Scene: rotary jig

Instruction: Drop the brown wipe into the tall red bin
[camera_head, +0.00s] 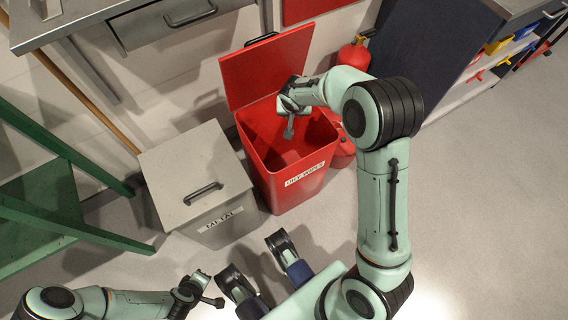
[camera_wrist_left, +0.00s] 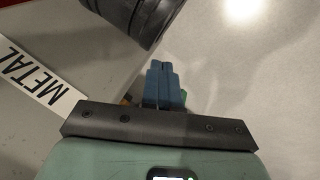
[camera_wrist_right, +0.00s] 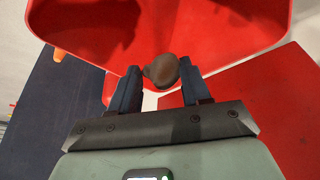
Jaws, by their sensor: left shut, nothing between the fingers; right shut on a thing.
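The tall red bin (camera_head: 290,185), labelled "OILY WIPES", stands with its lid (camera_head: 262,70) raised at the back. My right gripper (camera_head: 289,128) is over the bin's open mouth, pointing down. In the right wrist view the brown wipe (camera_wrist_right: 162,70), a rounded lump, is held between the fingertips of my right gripper (camera_wrist_right: 160,86). Red bin walls (camera_wrist_right: 210,30) show beyond it. In the head view the wipe is too small to make out clearly. My left gripper (camera_head: 213,300) is shut and empty, low at the front; its closed blue fingers show in the left wrist view (camera_wrist_left: 162,82).
A grey lidded bin (camera_head: 195,180) labelled "METAL" stands just left of the red bin. A red extinguisher (camera_head: 355,55) is behind to the right, near a dark cabinet (camera_head: 430,50). A green frame (camera_head: 50,210) stands at left. Floor at right (camera_head: 480,200) is clear.

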